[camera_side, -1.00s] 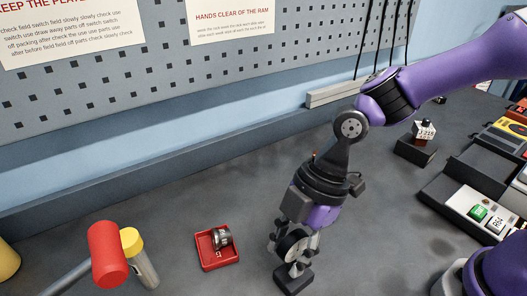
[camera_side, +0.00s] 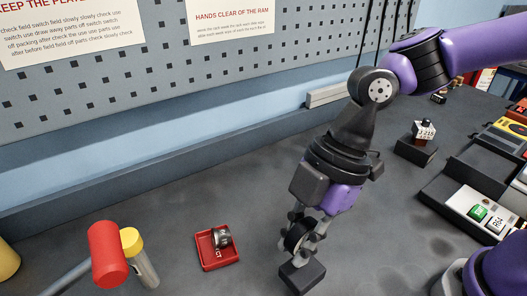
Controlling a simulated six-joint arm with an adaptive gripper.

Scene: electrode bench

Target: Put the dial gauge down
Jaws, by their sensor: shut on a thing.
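The dial gauge (camera_side: 294,237) shows a round, dark-rimmed dial between the fingers. A black block (camera_side: 302,277) sits directly below it and appears to be its base. My gripper (camera_side: 303,243) is shut on the gauge, pointing down and slightly tilted. The fingers partly hide the dial. I cannot tell whether the block touches the grey bench (camera_side: 220,190) or hangs just above it.
A red tray (camera_side: 222,262) with a small metal part lies to the left. A red-headed mallet (camera_side: 108,254) and a yellow-capped bottle (camera_side: 142,262) are farther left. Bench around the gauge is clear.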

